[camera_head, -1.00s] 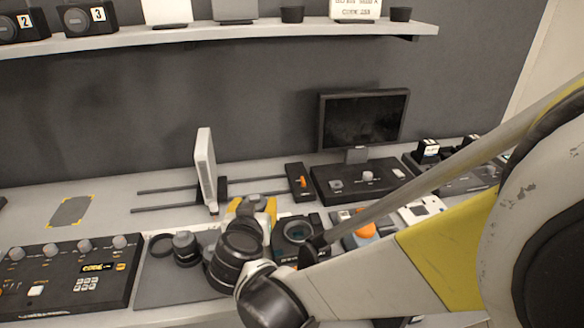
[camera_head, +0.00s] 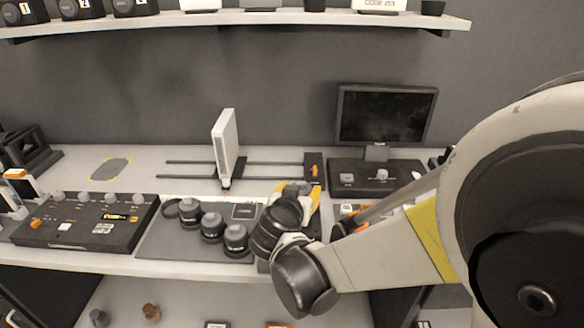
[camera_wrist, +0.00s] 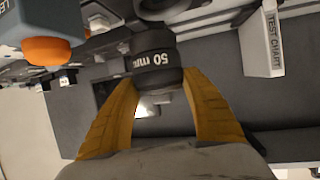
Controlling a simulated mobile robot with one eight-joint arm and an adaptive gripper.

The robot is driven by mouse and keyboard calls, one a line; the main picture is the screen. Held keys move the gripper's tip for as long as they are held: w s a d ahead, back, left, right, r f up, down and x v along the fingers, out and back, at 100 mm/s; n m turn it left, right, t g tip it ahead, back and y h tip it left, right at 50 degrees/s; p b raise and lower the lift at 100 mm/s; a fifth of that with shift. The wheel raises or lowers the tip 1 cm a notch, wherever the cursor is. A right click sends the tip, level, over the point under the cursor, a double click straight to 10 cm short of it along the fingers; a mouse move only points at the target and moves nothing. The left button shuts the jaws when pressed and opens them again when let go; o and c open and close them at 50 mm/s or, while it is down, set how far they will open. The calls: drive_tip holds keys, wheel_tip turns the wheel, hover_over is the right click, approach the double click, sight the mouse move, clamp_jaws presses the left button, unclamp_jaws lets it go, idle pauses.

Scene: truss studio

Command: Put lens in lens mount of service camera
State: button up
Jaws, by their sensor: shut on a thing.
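A black lens (camera_wrist: 155,62) marked "50 mm" sits between the yellow fingers of my gripper (camera_wrist: 157,84) in the wrist view, and the gripper is shut on it. A dark round part (camera_wrist: 165,8) lies right beyond the lens at the top edge. I cannot tell whether it is the service camera's mount or whether the lens touches it. In the head view, my gripper's yellow fingers (camera_head: 312,192) show behind my wrist, over the bench. My wrist and arm hide the held lens and the service camera there.
Three lenses (camera_head: 212,226) stand on a grey mat (camera_head: 158,246) to the left. A control panel (camera_head: 70,232) is further left. A white upright panel (camera_head: 224,138) stands on rails behind, with a monitor (camera_head: 385,116) to its right. An orange knob (camera_wrist: 47,50) is close in the wrist view.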

drive_tip(key=shift+w+a+f+b, duration=0.2)
drive_tip(key=shift+w+a+f, duration=0.3)
drive_tip(key=shift+w, duration=0.15)
drive_tip(key=shift+w+a+f+b, duration=0.15)
drive_tip(key=shift+w+a+f, duration=0.3)
drive_tip(key=shift+w, duration=0.15)
drive_tip(key=shift+f+b, duration=1)
drive_tip(key=shift+f, duration=1)
drive_tip(key=shift+f, duration=0.2)
drive_tip(key=o, duration=1.4)
drive_tip(key=shift+c, duration=0.2)
drive_tip(key=shift+r, duration=0.1)
drive_tip(key=shift+r, duration=0.1)
